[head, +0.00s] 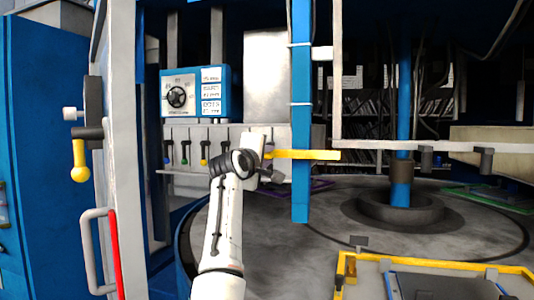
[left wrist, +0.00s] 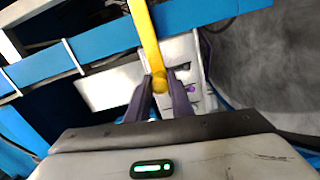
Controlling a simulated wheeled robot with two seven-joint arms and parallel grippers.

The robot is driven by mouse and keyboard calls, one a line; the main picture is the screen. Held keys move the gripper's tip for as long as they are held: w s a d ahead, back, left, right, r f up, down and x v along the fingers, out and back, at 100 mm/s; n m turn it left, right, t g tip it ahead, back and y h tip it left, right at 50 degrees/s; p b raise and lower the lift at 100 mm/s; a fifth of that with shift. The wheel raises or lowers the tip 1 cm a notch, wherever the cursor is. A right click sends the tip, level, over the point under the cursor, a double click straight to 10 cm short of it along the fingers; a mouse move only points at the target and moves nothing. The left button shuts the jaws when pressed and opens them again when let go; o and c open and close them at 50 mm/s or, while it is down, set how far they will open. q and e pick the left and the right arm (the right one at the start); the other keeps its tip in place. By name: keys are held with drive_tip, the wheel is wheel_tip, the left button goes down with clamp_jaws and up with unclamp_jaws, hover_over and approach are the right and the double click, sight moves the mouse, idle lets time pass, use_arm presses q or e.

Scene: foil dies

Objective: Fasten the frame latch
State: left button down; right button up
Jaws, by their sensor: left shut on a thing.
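The frame latch appears as a yellow bar (head: 312,155), lying nearly level across the blue upright post (head: 301,185) in the head view. Its right end reaches the corner of a pale frame (head: 337,85). My left gripper (head: 264,157) is at the bar's left end, left of the post. In the left wrist view the yellow bar (left wrist: 146,38) runs down between the two dark fingers of my left gripper (left wrist: 160,88), which are shut on its rounded end. Whether the bar is seated in a catch cannot be told. My right gripper is not in view.
A blue control box (head: 195,93) with a dial stands behind, above several small levers. A round grey turntable (head: 280,235) fills the floor area. A yellow-edged tray (head: 440,264) is at the lower right. A pale door edge (head: 120,150) with a yellow-knobbed handle (head: 80,162) stands at left.

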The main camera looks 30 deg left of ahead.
use_arm(q)
drive_tip(key=shift+f, duration=0.3)
drive_tip(key=c, duration=1.6)
unclamp_jaws()
drive_tip(key=shift+o, duration=0.2)
drive_tip(key=shift+r, duration=0.1)
drive_tip(key=shift+r, duration=0.1)
drive_tip(key=shift+s+d, duration=0.1)
drive_tip(key=shift+s, duration=0.45)
drive_tip(key=s+d+b, duration=0.1)
drive_tip(key=s+b, duration=0.1)
drive_tip(key=s, duration=0.7)
drive_tip(key=shift+d+b, duration=0.15)
drive_tip(key=shift+b, duration=0.15)
